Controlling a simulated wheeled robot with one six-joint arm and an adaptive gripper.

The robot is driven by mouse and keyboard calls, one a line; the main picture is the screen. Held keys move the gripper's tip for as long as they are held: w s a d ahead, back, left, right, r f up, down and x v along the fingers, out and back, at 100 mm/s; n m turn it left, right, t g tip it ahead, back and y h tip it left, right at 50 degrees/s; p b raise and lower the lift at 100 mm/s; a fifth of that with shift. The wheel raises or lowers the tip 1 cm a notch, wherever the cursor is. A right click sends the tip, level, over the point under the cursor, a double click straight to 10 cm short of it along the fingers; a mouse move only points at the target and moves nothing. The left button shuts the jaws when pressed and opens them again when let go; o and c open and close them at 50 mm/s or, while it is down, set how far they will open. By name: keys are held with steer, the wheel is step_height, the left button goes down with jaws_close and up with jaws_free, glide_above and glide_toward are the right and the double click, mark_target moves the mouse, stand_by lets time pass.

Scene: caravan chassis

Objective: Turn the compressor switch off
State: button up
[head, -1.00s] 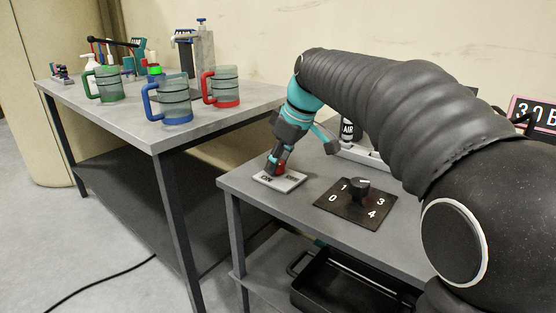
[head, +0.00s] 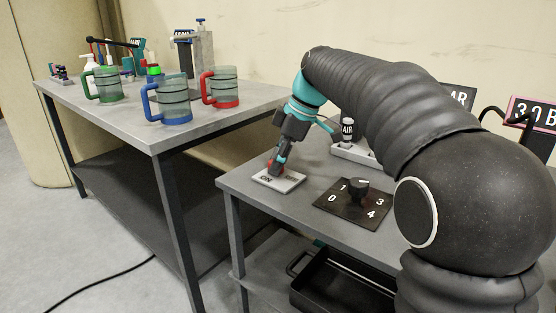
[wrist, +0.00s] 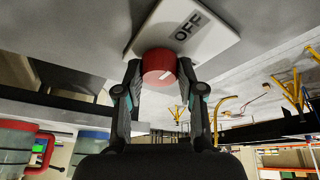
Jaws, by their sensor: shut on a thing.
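The compressor switch is a red round knob (wrist: 159,66) on a pale plate (wrist: 215,45) marked OFF in the wrist view. A short white line shows on the knob's face and lies slantwise. In the head view the plate (head: 290,183) lies on the near grey table, with ON readable at its left and the right label blurred. My gripper (head: 276,170) reaches down onto the knob, which it mostly hides there. In the wrist view my gripper's fingers (wrist: 159,68) are shut on the knob, one on each side.
A black dial (head: 359,188) with numbers stands right of the plate. An AIR-marked fixture (head: 347,130) stands behind. Green, blue (head: 168,103) and red mugs stand on the left table (head: 225,118). A dark tray (head: 340,285) lies below. Floor at left is mostly clear.

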steer(key=o, duration=1.2)
steer(key=shift+c, duration=0.2)
steer(key=v, duration=1.2)
steer(key=shift+s, duration=0.1)
